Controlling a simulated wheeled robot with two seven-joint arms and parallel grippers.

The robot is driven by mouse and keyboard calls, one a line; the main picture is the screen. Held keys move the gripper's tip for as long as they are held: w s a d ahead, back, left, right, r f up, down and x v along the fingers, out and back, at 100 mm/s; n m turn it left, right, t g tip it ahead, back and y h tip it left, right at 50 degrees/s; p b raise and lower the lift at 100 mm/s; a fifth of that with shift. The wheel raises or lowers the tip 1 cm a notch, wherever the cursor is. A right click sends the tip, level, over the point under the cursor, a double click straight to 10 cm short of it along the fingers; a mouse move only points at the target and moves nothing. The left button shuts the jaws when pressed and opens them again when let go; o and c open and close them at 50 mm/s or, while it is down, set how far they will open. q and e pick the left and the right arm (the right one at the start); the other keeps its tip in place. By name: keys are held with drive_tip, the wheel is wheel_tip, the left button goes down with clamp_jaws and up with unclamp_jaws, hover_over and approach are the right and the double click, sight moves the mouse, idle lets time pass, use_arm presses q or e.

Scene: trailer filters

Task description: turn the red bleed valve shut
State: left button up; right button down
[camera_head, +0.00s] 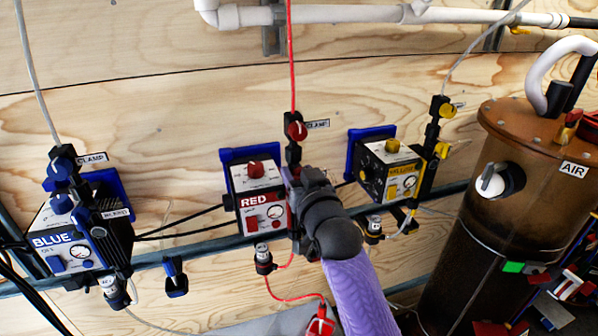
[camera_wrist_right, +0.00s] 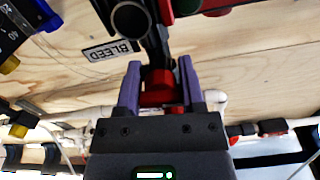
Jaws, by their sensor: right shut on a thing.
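The red bleed valve (camera_wrist_right: 158,92) shows as a red knob in the right wrist view, with the BLEED label (camera_wrist_right: 111,50) beside it. My right gripper (camera_wrist_right: 160,68) has its two purple fingers on either side of the knob and is shut on it. In the head view my right gripper (camera_head: 316,190) is at the right side of the RED box (camera_head: 259,196) and hides the bleed valve. The red clamp knob (camera_head: 297,131) sits above it on the same black fitting. My left gripper is not in view.
The BLUE unit (camera_head: 80,238) is at the left and the yellow unit (camera_head: 391,172) is right of my gripper. A brown AIR tank (camera_head: 490,215) stands at the far right. A horizontal rail (camera_head: 200,254) runs below the boxes. Bare plywood lies between the units.

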drive_tip(key=shift+c, duration=1.2)
unclamp_jaws()
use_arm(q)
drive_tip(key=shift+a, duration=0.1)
use_arm(e)
drive_tip(key=shift+o, duration=0.2)
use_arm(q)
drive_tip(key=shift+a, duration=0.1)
use_arm(e)
drive_tip(key=shift+s, duration=0.15)
use_arm(q)
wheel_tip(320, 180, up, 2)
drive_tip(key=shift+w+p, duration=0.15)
drive_tip(key=shift+p, duration=0.85)
use_arm(e)
drive_tip(key=v, duration=0.9)
drive_tip(key=shift+s+d, duration=0.15)
drive_tip(key=shift+s, duration=0.1)
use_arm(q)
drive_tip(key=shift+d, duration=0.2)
use_arm(e)
drive_tip(key=shift+f, duration=0.1)
